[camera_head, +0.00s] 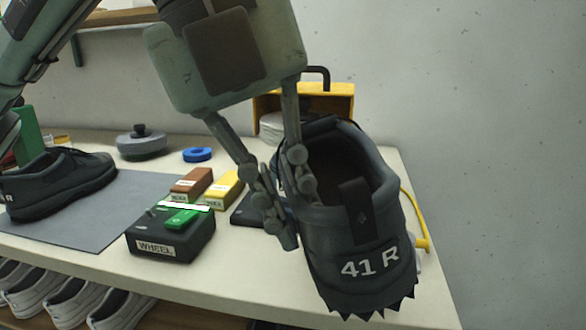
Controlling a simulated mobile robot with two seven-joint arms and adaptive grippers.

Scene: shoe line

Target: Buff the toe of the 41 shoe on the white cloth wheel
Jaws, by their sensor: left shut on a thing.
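The black shoe marked 41 R (372,225) hangs in the air at the right, heel toward me, opening up. My left gripper (288,205) is shut on the left side of its collar. The shoe's toe points away and is hidden. The white cloth wheel (271,126) shows only in part under a yellow hood (335,104), behind my gripper and the shoe. I cannot tell whether the toe touches it. A black control box labelled WHEEL (165,246) with a green switch (183,219) stands on the bench. My right gripper is not in view.
Another black shoe (62,183) stands on a grey mat (90,232) at the left. Brown (191,184) and yellow (224,188) blocks, a blue ring (198,154) and a grey round tin (141,145) are on the bench. Several shoes (75,300) sit on a shelf below.

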